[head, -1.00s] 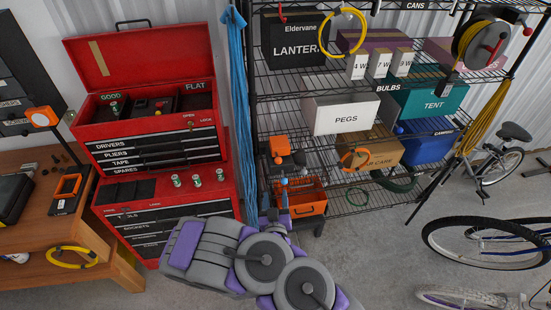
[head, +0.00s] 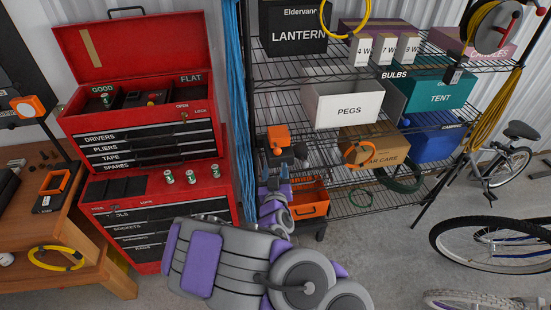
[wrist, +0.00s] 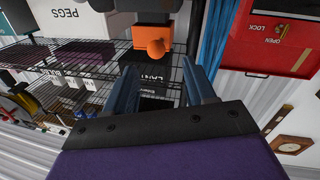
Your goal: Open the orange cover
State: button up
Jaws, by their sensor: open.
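The orange cover (head: 278,137) looks like a small orange block on a dark mount at the left end of the wire shelving. In the wrist view the orange part (wrist: 152,38) has a rounded knob on its lower edge and sits just beyond my fingertips. My gripper (wrist: 160,68) is open, with one blue-grey finger on each side and nothing between them. No contact with the orange part shows. Whether the cover is shut cannot be told.
An orange box (head: 308,204) stands low, right of my arm. The red tool chest (head: 160,215) with its lid up is left, with blue hanging strands (head: 236,110) beside it. The wire shelf holds a PEGS bin (head: 345,104) and a car care box (head: 380,148).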

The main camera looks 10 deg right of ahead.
aim_at(277, 150)
jog(key=shift+w+d+b, duration=0.4)
jog(key=shift+w+b, duration=1.15)
jog(key=shift+w+d+b, duration=0.35)
jog(key=shift+w+b, duration=1.15)
jog(key=shift+b, duration=0.05)
jog(key=shift+w+d+b, duration=0.4)
jog(key=shift+w+b, duration=1.15)
jog(key=shift+c, duration=0.2)
grip_shut()
